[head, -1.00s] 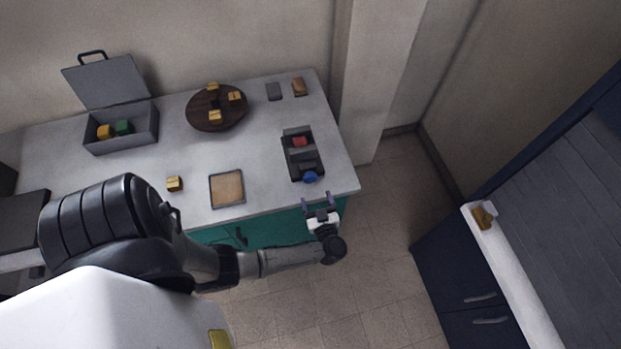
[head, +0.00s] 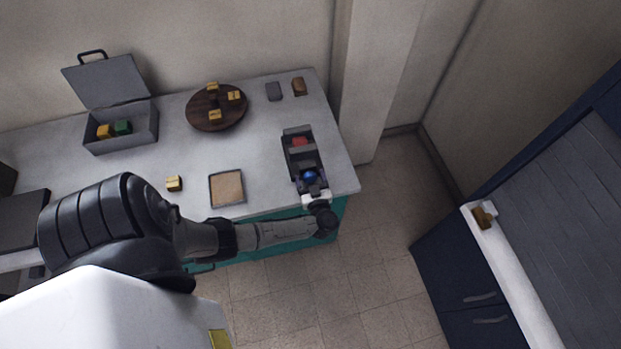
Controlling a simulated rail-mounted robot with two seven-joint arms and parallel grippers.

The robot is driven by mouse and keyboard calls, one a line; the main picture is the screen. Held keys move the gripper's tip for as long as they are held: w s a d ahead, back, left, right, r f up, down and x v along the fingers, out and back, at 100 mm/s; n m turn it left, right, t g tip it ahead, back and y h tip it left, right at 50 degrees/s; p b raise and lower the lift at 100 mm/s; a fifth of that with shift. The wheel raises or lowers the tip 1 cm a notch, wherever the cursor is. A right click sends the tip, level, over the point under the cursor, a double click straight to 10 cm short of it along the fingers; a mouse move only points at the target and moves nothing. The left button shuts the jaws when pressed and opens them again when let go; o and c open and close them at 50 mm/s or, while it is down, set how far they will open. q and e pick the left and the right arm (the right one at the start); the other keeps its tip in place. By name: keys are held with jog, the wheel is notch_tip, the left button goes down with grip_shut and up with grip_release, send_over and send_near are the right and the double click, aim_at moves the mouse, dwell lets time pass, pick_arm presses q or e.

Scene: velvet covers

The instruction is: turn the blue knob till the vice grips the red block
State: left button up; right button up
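The dark vice (head: 291,160) lies near the right front corner of the worktop. The red block (head: 299,142) sits in its far part, by a grey jaw; whether the jaw touches it is too small to tell. The blue knob (head: 310,175) is at the vice's near end. My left gripper (head: 311,181) is at the knob from the front, with its fingers apart, one to each side. Contact with the knob cannot be made out. My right gripper is not in view.
On the worktop (head: 262,165) are a brown-topped square tray (head: 228,188), a yellow block (head: 174,183), a round wooden stand (head: 204,121) with yellow blocks, and an open grey box (head: 134,138).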

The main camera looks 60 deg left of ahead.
pick_arm(q)
jog(key=c, duration=0.9)
jog(key=shift+r+p, duration=0.15)
jog(key=shift+p, duration=0.4)
jog(key=m+p, duration=0.2)
jog(key=shift+r+p, duration=0.1)
jog(key=shift+p, duration=0.3)
jog(key=m+p, duration=0.2)
jog(key=m, duration=0.1)
jog(key=shift+p, duration=0.3)
jog(key=shift+f+m+p, duration=0.2)
jog(key=shift+m+p, duration=0.1)
jog(key=shift+m, duration=0.4)
jog(key=o, duration=0.9)
